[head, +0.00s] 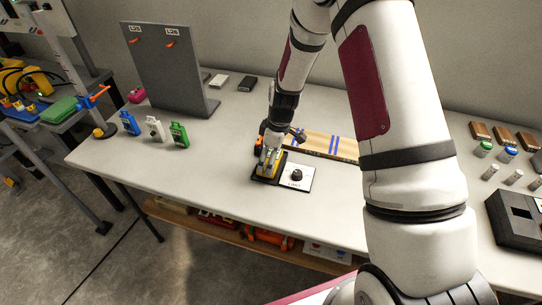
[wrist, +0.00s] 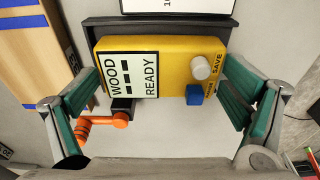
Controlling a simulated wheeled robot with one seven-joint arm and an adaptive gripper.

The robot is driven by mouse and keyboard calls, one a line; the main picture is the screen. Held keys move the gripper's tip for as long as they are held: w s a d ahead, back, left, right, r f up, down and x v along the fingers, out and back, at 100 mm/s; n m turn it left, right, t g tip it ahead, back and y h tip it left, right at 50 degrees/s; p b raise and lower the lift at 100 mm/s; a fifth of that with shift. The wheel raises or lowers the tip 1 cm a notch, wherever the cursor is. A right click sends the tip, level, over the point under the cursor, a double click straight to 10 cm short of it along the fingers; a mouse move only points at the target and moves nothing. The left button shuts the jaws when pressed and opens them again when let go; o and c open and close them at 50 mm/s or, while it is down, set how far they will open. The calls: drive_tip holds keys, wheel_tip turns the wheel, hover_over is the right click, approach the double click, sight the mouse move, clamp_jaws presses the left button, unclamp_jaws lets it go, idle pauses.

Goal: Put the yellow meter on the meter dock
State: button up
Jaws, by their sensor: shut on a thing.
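The yellow meter (wrist: 175,72) fills the middle of the wrist view. Its screen reads WOOD and READY, and it has a grey knob, a blue button and a SAVE label. My gripper (wrist: 163,82) is shut on it, one finger at each end. The black meter dock (wrist: 104,27) shows behind and around the meter's far side. In the head view, my gripper (head: 270,157) holds the meter (head: 273,166) at the black dock (head: 258,179). I cannot tell if the meter is fully seated. An orange-ended black part (wrist: 121,120) shows beside its near edge.
A white plate with a black knob (head: 297,175) lies right of the dock, and a striped wooden board (head: 325,144) behind it. Blue (head: 129,123), white (head: 154,128) and green (head: 179,134) devices stand left. A grey panel (head: 165,70) rises behind them. The front left tabletop is clear.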

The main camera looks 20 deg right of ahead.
drive_tip(key=shift+f, duration=0.15)
drive_tip(key=o, duration=1.1)
drive_tip(key=shift+c, duration=0.2)
